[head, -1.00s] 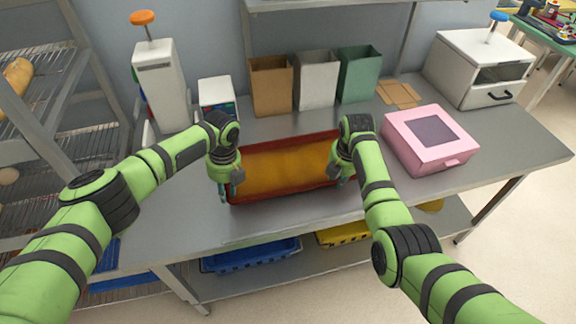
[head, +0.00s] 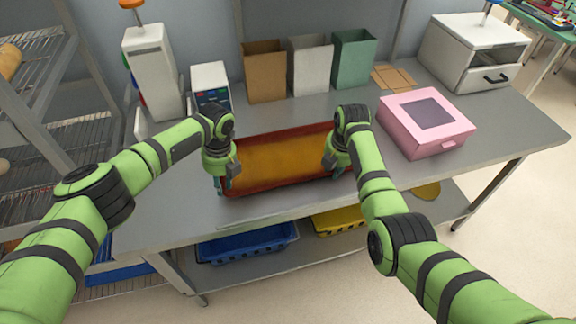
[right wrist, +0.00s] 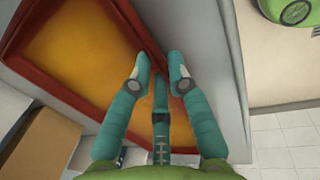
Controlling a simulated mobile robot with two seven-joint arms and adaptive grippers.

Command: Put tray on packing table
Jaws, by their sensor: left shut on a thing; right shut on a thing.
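The tray (head: 280,164) is rectangular, with a red-brown rim and an orange-yellow inside. In the head view it is at the grey packing table (head: 235,215), towards its front edge. I cannot tell whether it touches the tabletop. My left gripper (head: 224,180) is shut on the tray's left end. My right gripper (head: 334,168) is shut on its right end. In the right wrist view the fingers (right wrist: 158,72) are at the tray's red rim (right wrist: 135,38), and the tray's inside looks empty. The left fingertips are partly hidden in the head view.
Brown, white and green paper bags (head: 311,65) stand behind the tray. A pink box (head: 427,122) is to its right, a small white device (head: 211,86) behind left. A wire rack (head: 45,110) stands at far left. Blue (head: 247,245) and yellow bins sit on the lower shelf.

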